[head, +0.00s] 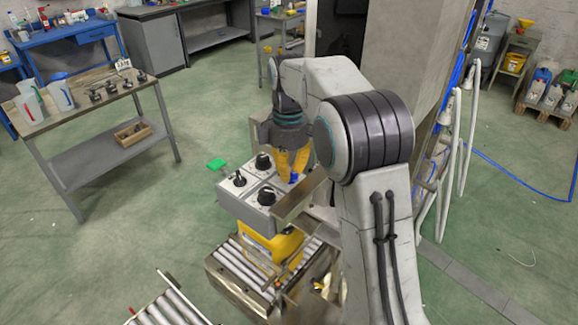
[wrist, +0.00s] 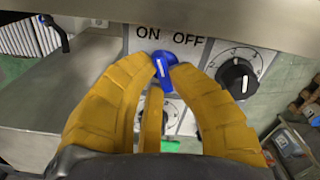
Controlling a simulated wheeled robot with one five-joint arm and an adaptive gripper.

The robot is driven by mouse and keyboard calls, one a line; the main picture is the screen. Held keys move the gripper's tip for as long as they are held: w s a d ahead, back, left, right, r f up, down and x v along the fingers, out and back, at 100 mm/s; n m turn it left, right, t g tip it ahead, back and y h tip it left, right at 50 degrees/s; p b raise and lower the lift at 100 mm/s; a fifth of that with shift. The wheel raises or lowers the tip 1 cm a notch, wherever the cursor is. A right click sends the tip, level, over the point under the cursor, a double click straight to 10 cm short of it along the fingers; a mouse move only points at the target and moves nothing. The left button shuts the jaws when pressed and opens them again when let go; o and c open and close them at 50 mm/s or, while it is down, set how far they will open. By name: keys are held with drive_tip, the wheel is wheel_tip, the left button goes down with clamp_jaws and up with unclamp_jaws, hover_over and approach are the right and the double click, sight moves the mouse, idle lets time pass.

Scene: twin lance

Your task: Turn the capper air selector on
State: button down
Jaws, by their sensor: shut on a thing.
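The blue selector knob (wrist: 164,70) is on the grey panel below the printed words ON and OFF in the wrist view. Its white line leans up and slightly left, toward the ON side. My gripper (wrist: 162,62) has its orange fingers closed around the knob, one on each side. In the head view my gripper (head: 294,177) points down at the right part of the control box (head: 235,205), and a bit of the blue knob (head: 294,178) shows between the fingertips. The fingers hide part of the panel below the knob.
A black dial (wrist: 237,77) is just right of my fingers in the wrist view. The box carries several black knobs (head: 263,161) and stands over a roller conveyor (head: 245,275). A metal plate (head: 300,195) lies close beside my gripper. Open floor lies left.

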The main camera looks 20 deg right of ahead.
drive_tip(key=shift+n, duration=0.7)
drive_tip(key=c, duration=1.4)
unclamp_jaws()
wheel_tip(320, 180, up, 12)
drive_tip(key=shift+f, duration=0.1)
